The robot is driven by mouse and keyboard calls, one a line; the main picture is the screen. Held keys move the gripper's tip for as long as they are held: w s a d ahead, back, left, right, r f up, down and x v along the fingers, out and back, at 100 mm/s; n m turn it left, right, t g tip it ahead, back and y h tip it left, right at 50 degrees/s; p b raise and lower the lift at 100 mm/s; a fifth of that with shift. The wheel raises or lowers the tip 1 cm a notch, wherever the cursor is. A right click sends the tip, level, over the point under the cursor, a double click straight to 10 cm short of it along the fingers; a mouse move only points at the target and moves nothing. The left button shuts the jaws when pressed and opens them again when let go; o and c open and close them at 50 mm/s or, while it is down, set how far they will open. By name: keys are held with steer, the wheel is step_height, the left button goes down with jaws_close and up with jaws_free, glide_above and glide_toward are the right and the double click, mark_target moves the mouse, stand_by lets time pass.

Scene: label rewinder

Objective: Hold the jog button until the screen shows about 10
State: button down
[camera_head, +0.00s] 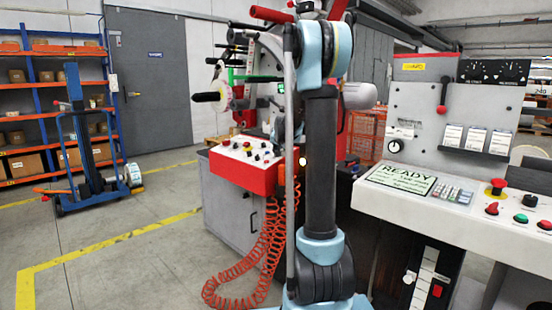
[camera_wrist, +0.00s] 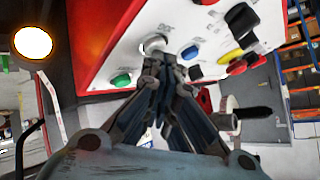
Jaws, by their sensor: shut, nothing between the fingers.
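The red control box (camera_head: 243,179) with a white sloping top carries several buttons and knobs. In the wrist view its panel (camera_wrist: 140,25) shows a white button (camera_wrist: 152,44), a green button (camera_wrist: 121,80), a blue button (camera_wrist: 190,52) and a yellow one (camera_wrist: 231,58). The labels are too small to read, so I cannot tell which is jog. My gripper (camera_wrist: 162,58) is shut and empty, its tips right at the white button; I cannot tell whether they touch or press it. The screen (camera_head: 400,179) on the right-hand console reads READY; its smaller line is illegible.
My arm hides part of the machine in the head view. Orange coiled hoses (camera_head: 265,250) hang below the red box. The right console (camera_head: 460,208) has an emergency stop (camera_head: 496,187) and other buttons. A blue lifter (camera_head: 85,150) stands left; the floor between is clear.

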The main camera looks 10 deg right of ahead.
mark_target(275, 159)
steer(key=shift+s+a+r, duration=0.1)
steer(key=shift+a+r, duration=0.1)
steer(key=shift+r, duration=0.45)
steer(key=shift+s+a+r, duration=0.15)
steer(key=shift+r, duration=0.65)
steer(key=shift+s+a+r, duration=0.1)
steer(key=shift+a+r, duration=0.1)
steer(key=shift+r, duration=0.6)
steer(key=shift+s+a+r, duration=0.15)
steer(key=shift+r, duration=0.65)
steer(key=s+f+n+g, duration=0.1)
steer(key=s+f+g, duration=0.15)
steer(key=s, duration=1.25)
steer(key=s+f+n+g, duration=0.2)
steer(key=s+f, duration=0.2)
steer(key=s, duration=1)
steer(key=s+f+n+g, duration=0.1)
steer(key=s+f, duration=0.4)
steer(key=s, duration=0.4)
steer(key=s+f+g, duration=0.1)
steer(key=s+f, duration=0.4)
steer(key=s, duration=0.4)
steer(key=s+f+n+g, duration=0.1)
steer(key=s+f+g, duration=0.1)
steer(key=s+f, duration=0.3)
steer(key=s, duration=0.4)
steer(key=shift+s+a+f+n, duration=0.15)
steer(key=shift+a+f+n, duration=0.1)
steer(key=shift+n, duration=0.05)
